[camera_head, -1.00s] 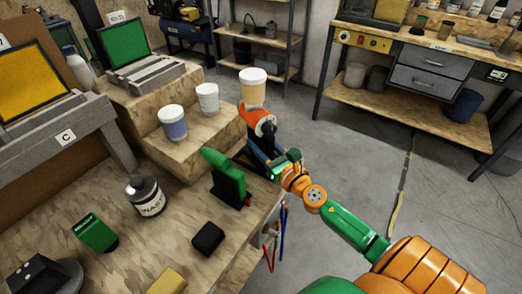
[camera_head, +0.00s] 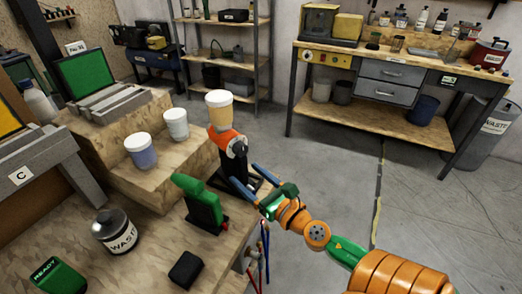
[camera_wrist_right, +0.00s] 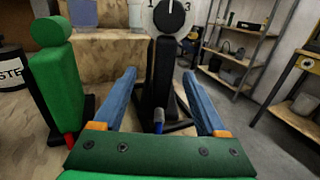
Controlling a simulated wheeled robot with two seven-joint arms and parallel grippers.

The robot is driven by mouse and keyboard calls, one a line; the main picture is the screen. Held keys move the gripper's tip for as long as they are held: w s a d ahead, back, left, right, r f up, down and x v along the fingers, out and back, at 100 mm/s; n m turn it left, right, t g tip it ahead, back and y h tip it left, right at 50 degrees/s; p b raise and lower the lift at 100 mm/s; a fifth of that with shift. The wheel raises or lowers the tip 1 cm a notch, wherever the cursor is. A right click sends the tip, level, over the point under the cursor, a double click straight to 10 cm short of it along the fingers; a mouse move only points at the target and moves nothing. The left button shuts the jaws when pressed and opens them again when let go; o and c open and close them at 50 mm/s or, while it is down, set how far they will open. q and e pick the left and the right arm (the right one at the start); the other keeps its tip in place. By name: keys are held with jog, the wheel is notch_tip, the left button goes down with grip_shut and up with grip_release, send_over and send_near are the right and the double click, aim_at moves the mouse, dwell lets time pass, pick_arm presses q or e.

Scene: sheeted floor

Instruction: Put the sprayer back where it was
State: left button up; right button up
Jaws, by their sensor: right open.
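The sprayer has an orange body (camera_head: 226,141) with a white-lidded amber cup (camera_head: 219,109) on top. It stands upright at the right edge of the workbench. In the right wrist view, its black handle (camera_wrist_right: 161,75) shows below a grey-and-black dial (camera_wrist_right: 172,15) with the numbers 1 and 3. Black base parts surround the handle's foot. My right gripper (camera_head: 247,188) is open, its blue fingers on either side of the handle's line. In the right wrist view, the gripper (camera_wrist_right: 160,85) has visible gaps between both fingers and the handle. My left gripper is not in view.
A green upright piece (camera_head: 203,204) on a black base stands close left of my right gripper. Two lidded cups, one blue (camera_head: 141,152) and one pale (camera_head: 176,125), stand on the wooden step. A waste bottle (camera_head: 115,231) and black block (camera_head: 186,270) are nearby. Floor (camera_head: 330,180) to the right is clear.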

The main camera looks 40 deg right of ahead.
jog(key=s+b, duration=0.2)
jog(key=s, duration=0.3)
jog(key=shift+s, duration=0.3)
